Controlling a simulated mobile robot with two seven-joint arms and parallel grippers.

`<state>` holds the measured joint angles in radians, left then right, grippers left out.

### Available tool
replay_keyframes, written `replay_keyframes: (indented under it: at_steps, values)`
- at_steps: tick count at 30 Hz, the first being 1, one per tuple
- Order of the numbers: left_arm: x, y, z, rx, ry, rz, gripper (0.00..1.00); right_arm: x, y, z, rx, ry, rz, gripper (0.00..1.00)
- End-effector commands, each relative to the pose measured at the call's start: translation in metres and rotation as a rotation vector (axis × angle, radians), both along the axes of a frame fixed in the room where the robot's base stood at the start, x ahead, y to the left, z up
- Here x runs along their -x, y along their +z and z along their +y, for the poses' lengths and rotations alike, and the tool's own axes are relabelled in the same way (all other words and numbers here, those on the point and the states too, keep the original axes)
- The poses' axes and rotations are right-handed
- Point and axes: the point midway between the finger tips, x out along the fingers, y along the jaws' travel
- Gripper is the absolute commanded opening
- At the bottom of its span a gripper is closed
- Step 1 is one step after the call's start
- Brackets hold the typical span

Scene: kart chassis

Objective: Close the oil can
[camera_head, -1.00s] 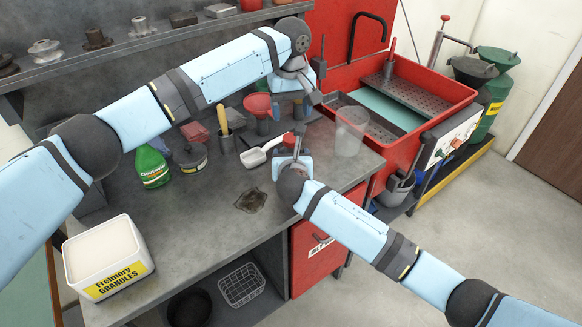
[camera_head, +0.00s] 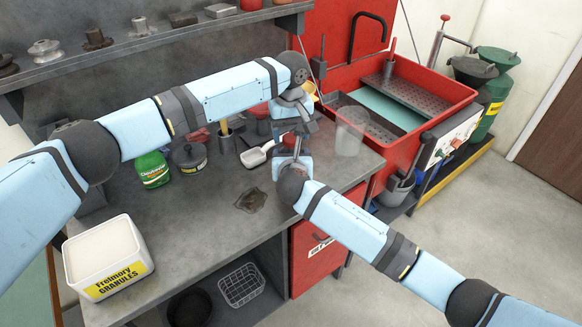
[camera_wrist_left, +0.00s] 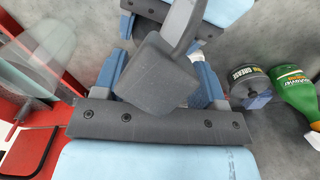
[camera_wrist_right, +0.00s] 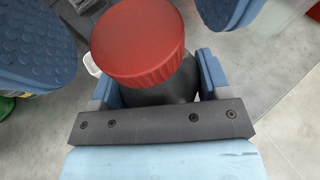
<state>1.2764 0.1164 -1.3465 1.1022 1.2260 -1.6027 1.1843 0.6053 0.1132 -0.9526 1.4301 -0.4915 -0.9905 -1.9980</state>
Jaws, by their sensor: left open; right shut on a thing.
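The oil can is a dark, round-bodied can (camera_wrist_right: 160,92) with a ribbed red cap (camera_wrist_right: 140,40). The cap sits over its top in the right wrist view and looks slightly tilted; how tightly it is seated cannot be told. My right gripper (camera_head: 294,150) is shut around the can, above the bench. The red cap also shows in the head view (camera_head: 290,138). My left gripper (camera_head: 293,122) is open just above it, with its blue pads on either side of the cap in the right wrist view. Contact cannot be told. The left wrist view shows no red cap; a dark grey block fills its middle.
A white scoop (camera_head: 256,154), grease can (camera_head: 190,157) and green spray bottle (camera_head: 152,170) stand or lie left of my grippers. A clear beaker (camera_head: 350,132) stands close on the right. A granules tub (camera_head: 105,255) is at front left. The bench front is mostly clear.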

Motion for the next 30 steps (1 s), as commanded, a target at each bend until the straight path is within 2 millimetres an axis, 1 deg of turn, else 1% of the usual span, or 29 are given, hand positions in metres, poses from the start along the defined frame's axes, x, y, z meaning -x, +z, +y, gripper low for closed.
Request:
replay_keyframes:
  at_steps: [4, 12, 13, 19, 20, 23, 24, 26, 27, 30]
  values:
    - [0.0000, -0.0083, -0.0003, 0.001, 0.000, -0.001, 0.65, 0.0001, -0.0005, 0.0000, 0.000, 0.000, 0.001, 0.04]
    - [0.0001, -0.0097, -0.0003, 0.001, -0.001, 0.000, 0.65, 0.0001, -0.0006, -0.0001, 0.000, 0.000, 0.001, 0.04]
    - [0.0001, -0.0096, -0.0003, 0.001, -0.001, 0.000, 0.63, 0.0001, -0.0005, 0.0000, 0.000, 0.000, 0.001, 0.04]
    - [0.0000, -0.0095, -0.0003, 0.001, 0.000, 0.000, 0.17, 0.0001, -0.0005, -0.0001, 0.000, 0.000, 0.001, 0.04]
    - [0.0000, -0.0095, -0.0003, 0.001, 0.000, 0.000, 0.15, 0.0001, -0.0005, -0.0001, 0.000, 0.000, 0.001, 0.04]
    - [0.0000, -0.0095, -0.0003, 0.001, 0.000, 0.000, 0.15, 0.0001, -0.0005, -0.0001, 0.000, 0.000, 0.001, 0.04]
    - [0.0000, -0.0094, -0.0003, 0.001, 0.000, 0.000, 0.50, 0.0001, -0.0005, -0.0001, 0.000, 0.000, 0.001, 0.04]
    - [0.0000, -0.0094, -0.0003, 0.001, 0.000, 0.000, 0.64, 0.0001, -0.0005, -0.0001, 0.000, 0.000, 0.001, 0.04]
    - [0.0000, -0.0094, -0.0003, 0.001, 0.000, 0.000, 0.69, 0.0001, -0.0005, -0.0001, 0.000, 0.000, 0.001, 0.04]
    - [0.0000, -0.0094, -0.0003, 0.001, 0.000, 0.000, 0.69, 0.0001, -0.0005, -0.0001, 0.000, 0.000, 0.001, 0.04]
